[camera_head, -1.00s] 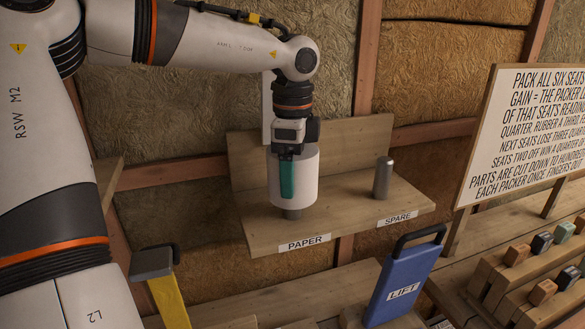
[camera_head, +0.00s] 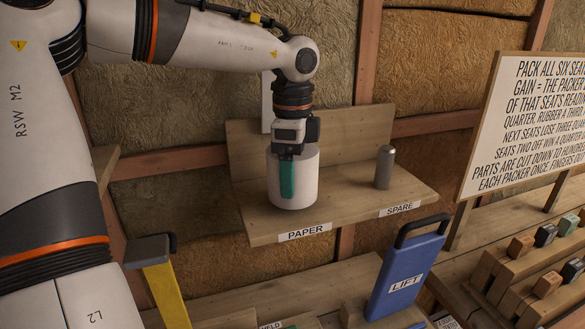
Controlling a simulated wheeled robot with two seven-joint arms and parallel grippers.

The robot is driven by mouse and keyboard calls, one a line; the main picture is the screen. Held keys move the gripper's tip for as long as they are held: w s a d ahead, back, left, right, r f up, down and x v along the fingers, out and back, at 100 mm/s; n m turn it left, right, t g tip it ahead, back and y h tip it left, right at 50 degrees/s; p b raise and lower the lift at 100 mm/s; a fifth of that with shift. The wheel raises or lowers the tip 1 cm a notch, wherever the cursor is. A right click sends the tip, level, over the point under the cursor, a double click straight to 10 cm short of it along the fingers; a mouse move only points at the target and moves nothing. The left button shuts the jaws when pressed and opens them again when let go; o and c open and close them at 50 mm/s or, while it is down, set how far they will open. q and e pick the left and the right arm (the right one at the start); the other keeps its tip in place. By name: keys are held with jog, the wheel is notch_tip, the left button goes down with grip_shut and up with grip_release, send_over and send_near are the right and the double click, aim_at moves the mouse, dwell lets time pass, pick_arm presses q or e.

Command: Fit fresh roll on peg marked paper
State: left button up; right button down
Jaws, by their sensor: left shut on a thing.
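The white paper roll (camera_head: 306,184) stands upright at the place labelled PAPER (camera_head: 303,232) on the wooden shelf. Its lower end is at or very near the board, and no peg shows below it. The peg there is hidden by the roll. My left gripper (camera_head: 287,178) is shut on the roll from above, with one green finger lying down its front side. The other finger is hidden. The bare grey peg (camera_head: 384,167) stands at the right, behind the SPARE label (camera_head: 399,209). My right gripper is not in view.
A blue LIFT panel (camera_head: 407,272) with a dark handle stands below the shelf. A yellow piece (camera_head: 166,293) with a dark top is at lower left. A sign (camera_head: 524,120) and small blocks (camera_head: 546,236) are at right. Shelf room lies between roll and bare peg.

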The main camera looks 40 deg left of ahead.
pick_arm(q)
jog(key=shift+f+b, duration=1)
jog(key=shift+f, duration=0.1)
jog(key=o, duration=1)
jog(key=shift+r, duration=0.1)
notch_tip(320, 180, up, 12)
jog(key=shift+f, duration=0.1)
